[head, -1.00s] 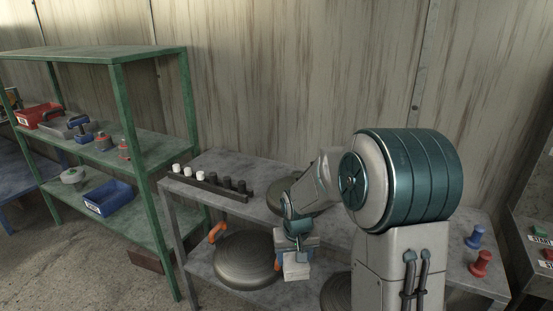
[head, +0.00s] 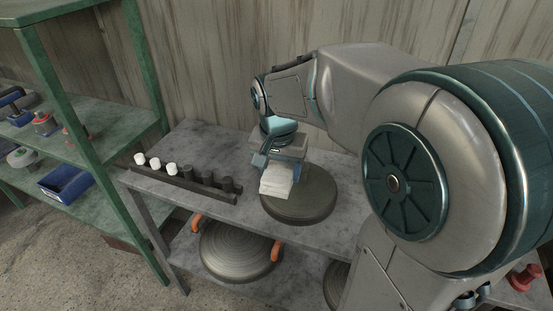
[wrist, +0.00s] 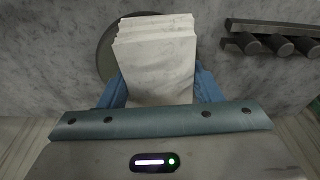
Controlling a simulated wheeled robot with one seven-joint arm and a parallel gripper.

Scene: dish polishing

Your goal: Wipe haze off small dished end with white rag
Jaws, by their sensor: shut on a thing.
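The small dished end (head: 310,207) is a dark grey round disc on the table top, partly hidden behind the rag and my gripper. My gripper (head: 279,166) is shut on the white rag (head: 276,184), a folded pad hanging below the jaws over the disc's near left part. I cannot tell if the rag touches the disc. Haze on the disc is not clear to see.
A dark rack (head: 180,184) with white and black pegs stands left of the disc. A larger disc (head: 238,252) lies on the lower shelf between orange clamps (head: 277,250). A green shelf unit (head: 133,70) with a blue bin (head: 66,183) stands at left.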

